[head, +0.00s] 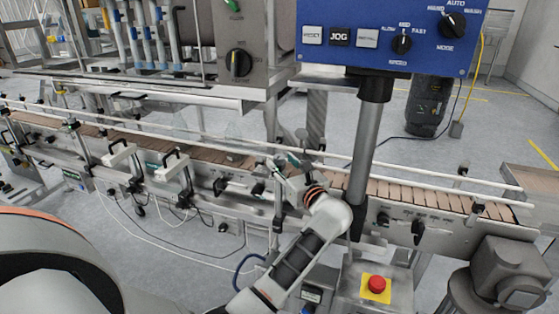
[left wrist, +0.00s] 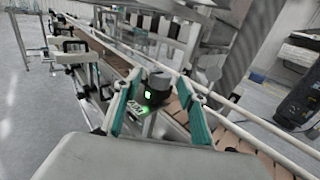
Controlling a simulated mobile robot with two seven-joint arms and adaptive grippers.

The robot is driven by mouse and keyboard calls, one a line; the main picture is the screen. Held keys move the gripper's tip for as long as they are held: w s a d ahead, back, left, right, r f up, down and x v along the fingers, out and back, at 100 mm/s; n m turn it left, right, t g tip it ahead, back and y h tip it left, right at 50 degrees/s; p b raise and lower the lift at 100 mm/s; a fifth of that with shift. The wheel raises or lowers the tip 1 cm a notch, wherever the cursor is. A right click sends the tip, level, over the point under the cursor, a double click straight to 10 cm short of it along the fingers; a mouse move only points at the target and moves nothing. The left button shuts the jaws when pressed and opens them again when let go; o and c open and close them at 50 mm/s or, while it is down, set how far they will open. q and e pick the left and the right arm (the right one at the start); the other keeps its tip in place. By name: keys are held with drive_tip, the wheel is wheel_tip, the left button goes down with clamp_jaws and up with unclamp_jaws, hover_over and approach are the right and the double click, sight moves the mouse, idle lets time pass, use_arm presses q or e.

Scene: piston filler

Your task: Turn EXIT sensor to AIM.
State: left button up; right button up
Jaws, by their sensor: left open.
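A small dark sensor (left wrist: 159,84) with a grey round top and a lit green light stands at the conveyor's near rail in the left wrist view. My left gripper (left wrist: 163,88) is open, with one teal finger on each side of the sensor. I cannot tell whether either finger touches it. In the head view my left gripper (head: 283,168) is at the near side of the conveyor, left of the grey post, and largely hides the sensor. My right gripper is not in view.
The conveyor (head: 400,189) with brown slats and white guide rails runs across the view. A grey post (head: 366,140) carries a blue control panel (head: 390,38) close right of my left gripper. A red emergency button (head: 377,284) sits at lower right. Brackets line the near rail.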

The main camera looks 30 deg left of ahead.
sight(282, 162)
use_arm(q)
drive_tip(key=v, duration=0.5)
idle(0.4)
